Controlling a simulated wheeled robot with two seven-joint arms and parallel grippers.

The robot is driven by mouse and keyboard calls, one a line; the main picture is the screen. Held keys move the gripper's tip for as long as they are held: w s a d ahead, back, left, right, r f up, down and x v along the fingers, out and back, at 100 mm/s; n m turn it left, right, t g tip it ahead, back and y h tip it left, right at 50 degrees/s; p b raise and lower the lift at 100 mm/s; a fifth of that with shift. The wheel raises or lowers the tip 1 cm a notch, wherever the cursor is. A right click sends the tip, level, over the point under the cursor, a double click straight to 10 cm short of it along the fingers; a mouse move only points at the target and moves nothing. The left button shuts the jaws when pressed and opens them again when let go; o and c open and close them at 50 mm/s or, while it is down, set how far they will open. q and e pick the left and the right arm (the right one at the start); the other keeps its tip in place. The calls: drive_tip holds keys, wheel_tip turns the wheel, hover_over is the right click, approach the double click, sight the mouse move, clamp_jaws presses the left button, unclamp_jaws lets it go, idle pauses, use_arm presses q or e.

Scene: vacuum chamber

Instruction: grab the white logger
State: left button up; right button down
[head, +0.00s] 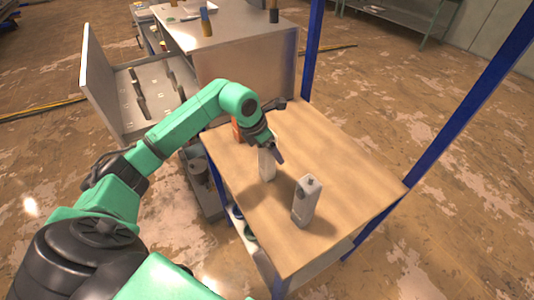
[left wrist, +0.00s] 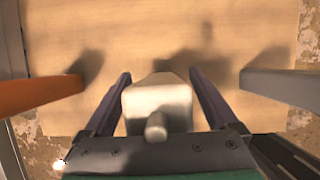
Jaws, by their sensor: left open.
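The white logger (head: 267,166) stands upright on the wooden table top (head: 345,165), partly hidden by my left gripper in the head view. My left gripper (head: 272,153) is at its upper part, pointing down. In the left wrist view the logger (left wrist: 157,102) shows from above with a short knob on top. It sits between the two dark fingers of my left gripper (left wrist: 160,76), which are open, with a narrow gap visible on each side. My right gripper is not in view.
A similar light grey device (head: 306,202) stands nearer the front; it appears right in the left wrist view (left wrist: 285,86). An orange object (head: 236,130) stands on the other side (left wrist: 38,95). Blue posts (head: 312,45) rise at the table's corners. The table's right part is clear.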

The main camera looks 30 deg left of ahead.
use_arm(q)
drive_tip(key=c, duration=1.5)
clamp_jaws()
drive_tip(key=shift+r, duration=0.2)
